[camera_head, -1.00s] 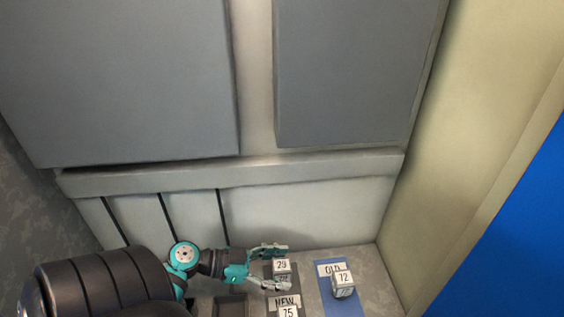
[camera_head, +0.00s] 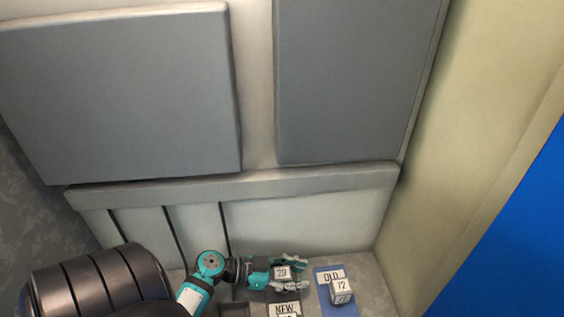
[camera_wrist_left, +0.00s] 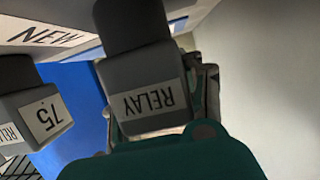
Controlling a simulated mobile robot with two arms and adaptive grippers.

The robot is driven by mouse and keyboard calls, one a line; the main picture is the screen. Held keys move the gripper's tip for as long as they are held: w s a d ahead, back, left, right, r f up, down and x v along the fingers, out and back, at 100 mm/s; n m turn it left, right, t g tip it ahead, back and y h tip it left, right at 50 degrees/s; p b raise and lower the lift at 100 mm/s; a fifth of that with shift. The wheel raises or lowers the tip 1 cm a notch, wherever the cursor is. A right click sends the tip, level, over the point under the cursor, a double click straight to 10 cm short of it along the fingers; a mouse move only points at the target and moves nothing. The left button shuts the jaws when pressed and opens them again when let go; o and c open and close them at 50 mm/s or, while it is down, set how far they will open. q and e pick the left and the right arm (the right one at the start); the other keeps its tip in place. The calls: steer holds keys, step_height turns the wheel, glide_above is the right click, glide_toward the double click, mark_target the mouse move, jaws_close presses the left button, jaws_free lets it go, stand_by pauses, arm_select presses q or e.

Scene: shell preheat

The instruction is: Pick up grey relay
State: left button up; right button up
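A grey relay (camera_head: 282,272) with a white label reading 29 stands at the bottom of the head view, beside the bench's back wall. My left gripper (camera_head: 289,272) reaches in from the left with one finger on each side of this relay. The fingers look spread, with little room beside the relay. In the left wrist view a grey block (camera_wrist_left: 145,85) labelled RELAY fills the middle, and a finger (camera_wrist_left: 205,85) shows just right of it. Contact between fingers and relay cannot be made out. My right gripper is not in view.
Another relay, labelled 75 (camera_wrist_left: 42,112), stands close by. A relay labelled 72 (camera_head: 342,291) stands on the blue OLD mat (camera_head: 322,291) to the right. Grey cabinet panels (camera_head: 130,100) rise behind.

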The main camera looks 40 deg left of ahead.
arm_select(q)
jaws_close()
steer(key=shift+r, duration=0.2)
stand_by(0.5)
